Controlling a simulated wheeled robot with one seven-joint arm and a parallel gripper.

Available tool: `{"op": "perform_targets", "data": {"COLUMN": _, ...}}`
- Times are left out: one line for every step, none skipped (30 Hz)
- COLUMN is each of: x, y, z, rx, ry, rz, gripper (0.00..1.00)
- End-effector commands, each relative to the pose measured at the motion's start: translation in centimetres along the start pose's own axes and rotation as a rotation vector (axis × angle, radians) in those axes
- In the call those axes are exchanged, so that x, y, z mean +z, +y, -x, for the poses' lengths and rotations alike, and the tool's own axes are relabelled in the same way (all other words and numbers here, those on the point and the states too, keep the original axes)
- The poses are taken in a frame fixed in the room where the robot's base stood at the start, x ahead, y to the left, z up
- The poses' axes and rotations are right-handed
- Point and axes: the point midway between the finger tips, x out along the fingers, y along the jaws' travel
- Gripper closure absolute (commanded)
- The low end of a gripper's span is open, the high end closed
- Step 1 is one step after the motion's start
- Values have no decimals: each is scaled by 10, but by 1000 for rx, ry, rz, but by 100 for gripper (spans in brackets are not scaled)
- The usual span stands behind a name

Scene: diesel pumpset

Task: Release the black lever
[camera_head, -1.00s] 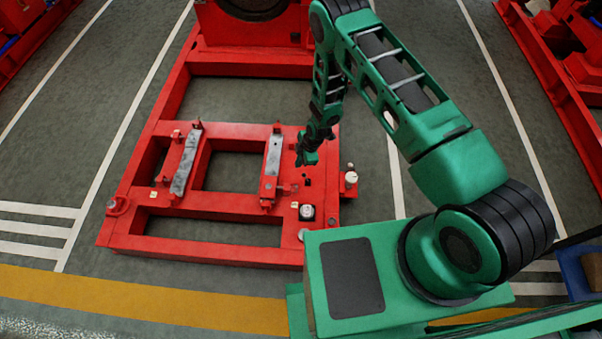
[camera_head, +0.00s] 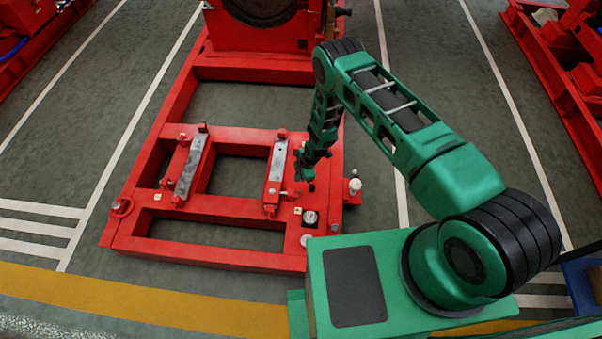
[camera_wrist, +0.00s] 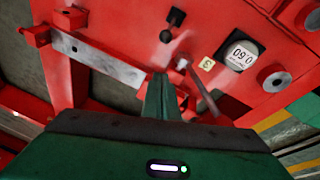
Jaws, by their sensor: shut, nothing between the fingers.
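My gripper (camera_head: 307,176) points down over the right part of the red base frame (camera_head: 215,257); its shut green fingers also show in the wrist view (camera_wrist: 162,97). In the wrist view, a small black knobbed lever (camera_wrist: 166,36) stands on the red panel (camera_wrist: 130,30), beyond the fingertips and apart from them. A dark rod with a pale end (camera_wrist: 203,88) slants just right of the fingers; I cannot tell whether they touch it. In the head view the black lever is hard to separate from the dark gripper. The fingers hold nothing.
A round gauge (camera_wrist: 242,55) sits on the panel beside a small yellow label (camera_wrist: 207,64). A grey metal bar (camera_wrist: 100,62) lies left of the fingers. In the head view, a white knob (camera_head: 355,184) stands at the frame's right edge.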

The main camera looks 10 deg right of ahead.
Motion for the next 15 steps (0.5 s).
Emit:
{"op": "perform_targets", "data": {"x": 0, "y": -1, "z": -10, "rx": -1, "ry": 0, "rz": 0, "gripper": 100}}
{"op": "perform_targets", "data": {"x": 0, "y": -1, "z": -14, "rx": -1, "ry": 0, "rz": -1, "gripper": 100}}
{"op": "perform_targets", "data": {"x": 5, "y": 0, "z": -17, "rx": 1, "ry": -1, "rz": -3, "gripper": 100}}
{"op": "perform_targets", "data": {"x": 11, "y": 0, "z": -17, "rx": 0, "ry": -2, "rz": -4, "gripper": 100}}
{"op": "perform_targets", "data": {"x": 15, "y": 0, "z": -18, "rx": 0, "ry": -2, "rz": -4, "gripper": 100}}
{"op": "perform_targets", "data": {"x": 21, "y": 0, "z": -19, "rx": 0, "ry": -2, "rz": -4, "gripper": 100}}
{"op": "perform_targets", "data": {"x": 24, "y": 0, "z": -20, "rx": 0, "ry": -2, "rz": -4, "gripper": 100}}
{"op": "perform_targets", "data": {"x": 26, "y": 0, "z": -21, "rx": 0, "ry": -1, "rz": -2, "gripper": 100}}
{"op": "perform_targets", "data": {"x": 30, "y": 0, "z": -21, "rx": 1, "ry": -1, "rz": -2, "gripper": 100}}
{"op": "perform_targets", "data": {"x": 32, "y": 0, "z": -22, "rx": 1, "ry": -1, "rz": -1, "gripper": 100}}
{"op": "perform_targets", "data": {"x": 34, "y": 1, "z": -22, "rx": 1, "ry": 0, "rz": -2, "gripper": 100}}
{"op": "perform_targets", "data": {"x": 36, "y": 1, "z": -23, "rx": 1, "ry": 0, "rz": -2, "gripper": 100}}
{"op": "perform_targets", "data": {"x": 37, "y": 1, "z": -23, "rx": 1, "ry": 0, "rz": -2, "gripper": 100}}
{"op": "perform_targets", "data": {"x": 38, "y": 0, "z": -23, "rx": 1, "ry": 0, "rz": -2, "gripper": 100}}
{"op": "perform_targets", "data": {"x": 39, "y": 0, "z": -23, "rx": 1, "ry": 0, "rz": -1, "gripper": 100}}
